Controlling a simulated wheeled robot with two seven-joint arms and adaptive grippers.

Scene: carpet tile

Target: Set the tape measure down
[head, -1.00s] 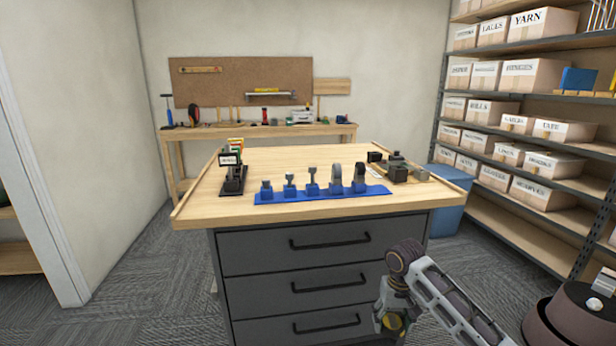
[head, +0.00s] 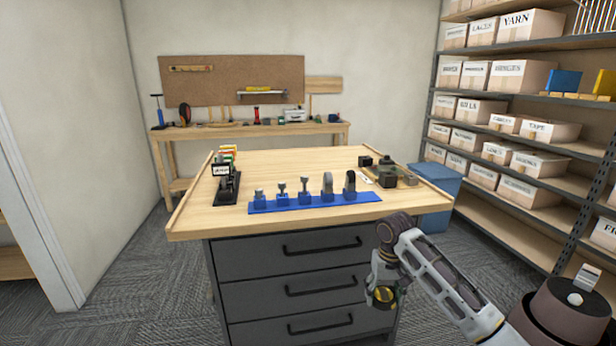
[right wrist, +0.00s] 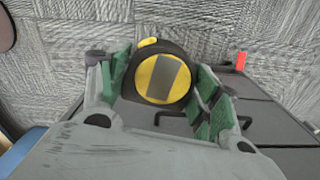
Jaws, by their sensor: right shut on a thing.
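The tape measure (right wrist: 160,78) is round, yellow and black with a grey label patch. My right gripper (right wrist: 162,92) is shut on it, with green finger pads on both sides. In the head view, the tape measure (head: 384,296) hangs in my right gripper (head: 383,290), in front of the drawer cabinet and below the level of its top. The wooden tabletop (head: 290,170) is above and behind the gripper. My left gripper is not in view.
On the tabletop stand a blue rack (head: 315,201) with several grey tools, a black card holder (head: 226,185) at left and dark devices (head: 388,174) at right. The tabletop's middle back is clear. A shelf of boxes (head: 520,75) stands at right.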

